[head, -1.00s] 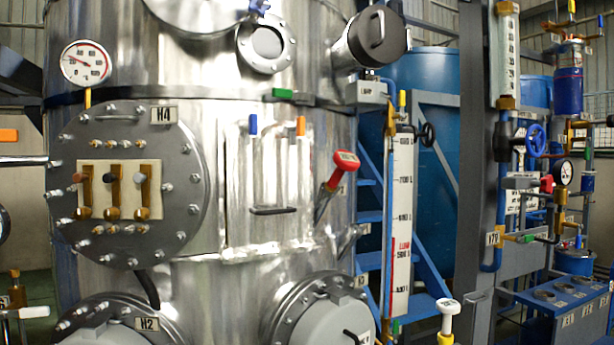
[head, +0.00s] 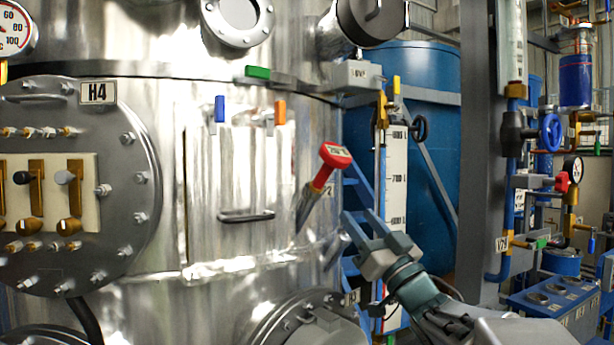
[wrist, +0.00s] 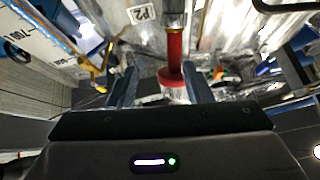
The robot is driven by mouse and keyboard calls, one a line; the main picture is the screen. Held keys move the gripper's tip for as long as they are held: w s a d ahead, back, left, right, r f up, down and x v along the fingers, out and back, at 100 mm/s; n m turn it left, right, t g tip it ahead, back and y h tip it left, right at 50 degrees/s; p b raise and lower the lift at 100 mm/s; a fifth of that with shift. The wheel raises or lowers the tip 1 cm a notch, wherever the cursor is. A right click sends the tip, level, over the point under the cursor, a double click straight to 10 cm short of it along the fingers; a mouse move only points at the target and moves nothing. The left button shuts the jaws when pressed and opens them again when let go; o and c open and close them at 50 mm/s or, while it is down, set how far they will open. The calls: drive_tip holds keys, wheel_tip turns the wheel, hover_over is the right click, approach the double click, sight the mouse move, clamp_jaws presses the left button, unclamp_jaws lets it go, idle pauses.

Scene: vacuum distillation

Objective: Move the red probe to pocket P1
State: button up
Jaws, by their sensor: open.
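The red probe (head: 328,168) has a red head and a metal lower end seated in a slanted pocket on the steel vessel. A label reading P2 (head: 327,191) is beside it. My gripper (head: 358,222) is below and right of the probe in the head view, apart from it. In the wrist view the probe's red shaft (wrist: 175,50) lies ahead, and its head reaches between the open fingers of my gripper (wrist: 160,82), nearer the right one. The fingers hold nothing. I cannot make out a pocket marked P1.
A level gauge (head: 396,170) with a yellow handle stands right of the probe, near my arm. A dark pillar (head: 480,150) rises further right. A bar handle (head: 246,217) juts from the vessel at left. A flanged port (head: 305,322) sits below.

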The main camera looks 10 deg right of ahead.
sight(328, 177)
drive_tip(key=w+a+r+y+p, duration=0.1)
drive_tip(key=r+p, duration=0.1)
drive_tip(key=w+a+r+n+y+p, duration=0.1)
drive_tip(key=r+p, duration=0.1)
drive_tip(key=w+a+r+n+g+y+p, duration=0.1)
drive_tip(key=r+y+p, duration=0.1)
drive_tip(key=p, duration=0.1)
drive_tip(key=shift+w+a, duration=0.25)
drive_tip(key=shift+w, duration=0.15)
drive_tip(key=shift+w+a+r, duration=0.3)
drive_tip(key=shift+w+a, duration=0.1)
drive_tip(key=shift+w, duration=0.2)
drive_tip(key=shift+x, duration=0.8)
drive_tip(key=shift+c, duration=0.5)
clamp_jaws()
drive_tip(key=shift+s+d+r, duration=0.3)
drive_tip(key=shift+s+r, duration=0.15)
drive_tip(key=shift+r, duration=0.2)
drive_tip(key=shift+s+d+r, duration=0.3)
drive_tip(key=shift+s+r, duration=0.15)
drive_tip(key=shift+r, duration=0.2)
drive_tip(key=shift+s+d+r, duration=0.3)
drive_tip(key=shift+s+r, duration=0.15)
drive_tip(key=shift+r, duration=0.2)
